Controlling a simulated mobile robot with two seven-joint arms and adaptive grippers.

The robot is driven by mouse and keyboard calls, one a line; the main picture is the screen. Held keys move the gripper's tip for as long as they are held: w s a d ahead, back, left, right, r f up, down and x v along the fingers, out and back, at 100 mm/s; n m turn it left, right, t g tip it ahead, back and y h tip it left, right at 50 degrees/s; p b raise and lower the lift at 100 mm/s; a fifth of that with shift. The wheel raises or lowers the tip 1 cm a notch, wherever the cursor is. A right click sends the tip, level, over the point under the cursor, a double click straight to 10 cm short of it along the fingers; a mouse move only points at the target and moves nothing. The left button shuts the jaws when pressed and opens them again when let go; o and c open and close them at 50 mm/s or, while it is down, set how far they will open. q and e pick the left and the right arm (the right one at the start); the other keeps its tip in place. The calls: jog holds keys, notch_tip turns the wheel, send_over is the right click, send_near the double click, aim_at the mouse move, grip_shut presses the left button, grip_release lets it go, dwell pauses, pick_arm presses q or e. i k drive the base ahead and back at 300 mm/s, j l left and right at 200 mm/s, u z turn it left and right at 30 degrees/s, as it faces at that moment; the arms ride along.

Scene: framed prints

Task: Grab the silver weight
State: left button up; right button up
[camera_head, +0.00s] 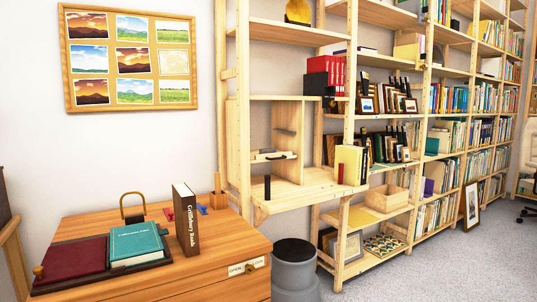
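I cannot make out a silver weight for certain in the head view. A brass-coloured loop (132,205) stands up behind the teal book on the wooden cabinet top; what it is attached to is mostly hidden. Neither of my grippers is in view.
On the wooden cabinet (200,265) lie a dark red book or board (75,258) and a teal book (136,243). A brown book (186,220) stands upright. A grey round bin (294,268) stands beside the cabinet. Wooden shelves (290,190) fill the right. Grey floor (440,270) is clear.

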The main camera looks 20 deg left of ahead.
aim_at(263, 151)
jog(key=i+l, duration=0.1)
jog(key=i, duration=0.55)
jog(key=i+l, duration=0.1)
jog(key=i, duration=0.6)
jog(key=i+l, duration=0.1)
jog(key=i, duration=0.55)
jog(key=i+l+u, duration=0.1)
jog(key=i, duration=0.4)
jog(key=i+l, duration=0.15)
jog(key=i, duration=0.4)
jog(key=i+l+u, duration=0.15)
jog(key=i, duration=0.35)
